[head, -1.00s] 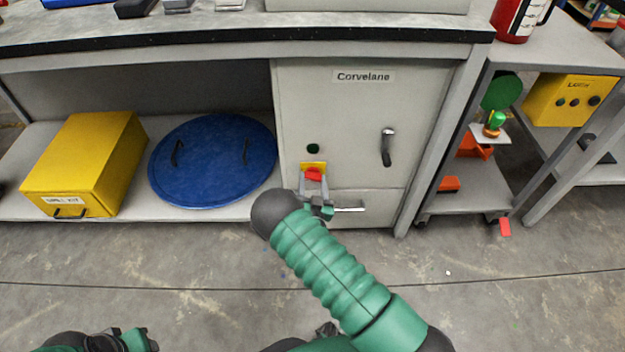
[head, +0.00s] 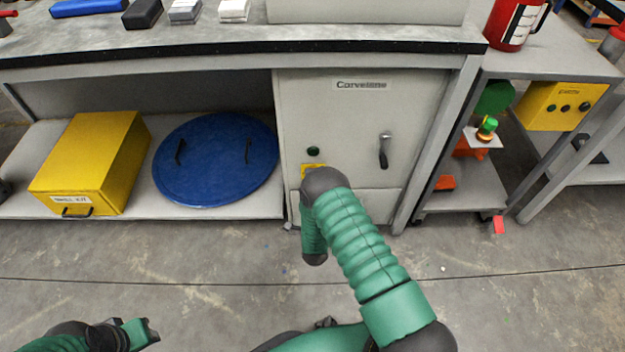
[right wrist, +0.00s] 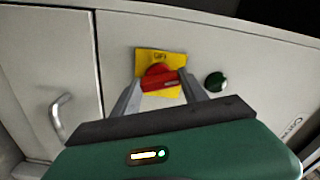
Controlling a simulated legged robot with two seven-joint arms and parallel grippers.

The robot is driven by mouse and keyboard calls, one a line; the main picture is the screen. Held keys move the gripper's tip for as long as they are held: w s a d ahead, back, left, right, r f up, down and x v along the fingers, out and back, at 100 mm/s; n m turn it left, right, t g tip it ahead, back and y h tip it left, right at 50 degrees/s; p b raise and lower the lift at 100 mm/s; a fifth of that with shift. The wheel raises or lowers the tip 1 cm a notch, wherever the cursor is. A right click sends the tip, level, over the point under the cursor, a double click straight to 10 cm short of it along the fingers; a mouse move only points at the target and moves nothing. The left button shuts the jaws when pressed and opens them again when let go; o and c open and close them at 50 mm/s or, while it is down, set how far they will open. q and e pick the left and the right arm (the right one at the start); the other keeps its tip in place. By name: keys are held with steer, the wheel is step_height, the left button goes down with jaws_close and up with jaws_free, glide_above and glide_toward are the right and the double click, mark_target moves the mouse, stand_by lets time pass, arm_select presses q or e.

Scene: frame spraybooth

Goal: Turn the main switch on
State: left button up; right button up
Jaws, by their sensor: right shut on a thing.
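The main switch is a red knob (right wrist: 158,77) on a yellow plate (right wrist: 172,58), on the front of the grey Corvelane cabinet (head: 350,115). In the right wrist view my right gripper (right wrist: 160,88) has one finger on each side of the knob and is shut on it. In the head view my right forearm hides the knob and gripper, and only a corner of the yellow plate (head: 307,170) shows. The wrist view is rolled relative to the cabinet. My left gripper (head: 148,332) is at the lower left, away from the cabinet; its jaw opening is unclear.
A dark green button or lamp (head: 313,151) sits above the switch. A door handle (head: 384,150) is to the right, and a drawer handle (right wrist: 60,112) shows in the wrist view. A blue lid (head: 215,165) and yellow box (head: 90,165) lie on the shelf. Floor in front is clear.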

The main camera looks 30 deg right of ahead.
steer(key=shift+s+d+f+m+p, duration=0.1)
steer(key=shift+m+p, duration=0.25)
steer(key=shift+m, duration=0.65)
steer(key=shift+s+m+p, duration=0.1)
steer(key=shift+m+p, duration=0.2)
steer(key=shift+m, duration=0.7)
steer(key=shift+f, duration=0.1)
steer(key=o, duration=1.2)
steer(key=shift+o, duration=0.9)
steer(key=shift+w, duration=0.1)
steer(key=p+v, duration=0.9)
steer(key=v, duration=0.8)
steer(key=shift+d, duration=0.15)
